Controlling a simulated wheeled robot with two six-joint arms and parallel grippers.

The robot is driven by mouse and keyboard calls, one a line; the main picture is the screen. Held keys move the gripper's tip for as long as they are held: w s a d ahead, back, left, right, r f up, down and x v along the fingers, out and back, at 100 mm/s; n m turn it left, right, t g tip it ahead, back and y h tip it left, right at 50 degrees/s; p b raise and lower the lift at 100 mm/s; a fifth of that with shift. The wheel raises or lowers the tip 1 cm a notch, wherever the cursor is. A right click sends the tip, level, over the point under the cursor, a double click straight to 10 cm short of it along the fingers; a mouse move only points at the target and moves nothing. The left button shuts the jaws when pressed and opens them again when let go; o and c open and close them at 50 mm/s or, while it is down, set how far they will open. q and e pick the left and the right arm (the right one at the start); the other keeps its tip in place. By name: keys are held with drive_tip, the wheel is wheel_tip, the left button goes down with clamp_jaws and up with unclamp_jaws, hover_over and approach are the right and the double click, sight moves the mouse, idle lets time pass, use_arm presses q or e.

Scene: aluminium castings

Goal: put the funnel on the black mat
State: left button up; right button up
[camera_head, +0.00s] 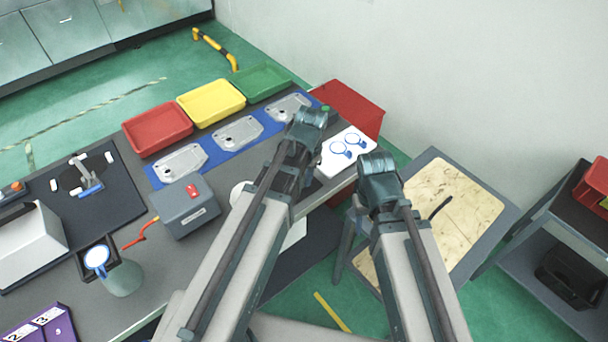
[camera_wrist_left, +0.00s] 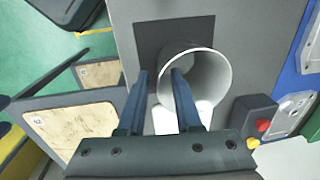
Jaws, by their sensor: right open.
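The white funnel (camera_wrist_left: 216,72) shows in the left wrist view as a wide round mouth. The square black mat (camera_wrist_left: 155,32) lies on the grey table behind it, and the funnel overlaps the mat's near edge in this view. My left gripper (camera_wrist_left: 160,74) straddles the funnel's left rim, one blue finger outside and one over its mouth. The fingers are apart; I cannot tell whether they clamp the wall. The funnel's lower end is hidden. In the head view, my left arm blocks this area. My right arm's teal joint (camera_head: 380,180) shows there, but its fingers are not clear.
Red (camera_head: 158,128), yellow (camera_head: 212,103) and green (camera_head: 263,82) trays stand along the back. Castings lie on a blue mat (camera_head: 222,150). A grey box (camera_head: 184,207) with a red crank stands left of my arm. A wood-topped table (camera_head: 455,215) is at right.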

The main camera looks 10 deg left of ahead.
use_arm(q)
drive_tip(key=shift+r, duration=0.1)
wheel_tip(320, 180, up, 12)
drive_tip(key=d+p, duration=0.1)
drive_tip(key=p, duration=1.1)
drive_tip(key=s+d+n, duration=0.2)
drive_tip(key=s+d, duration=0.1)
drive_tip(key=s, duration=0.3)
drive_tip(key=s+d+n+g, duration=0.1)
drive_tip(key=s+d, duration=0.2)
drive_tip(key=s, duration=0.3)
drive_tip(key=shift+d+n, duration=0.35)
drive_tip(key=shift+n, duration=0.05)
drive_tip(key=shift+s, duration=0.1)
wheel_tip(320, 180, down, 5)
drive_tip(key=b, duration=0.4)
drive_tip(key=shift+r, duration=0.15)
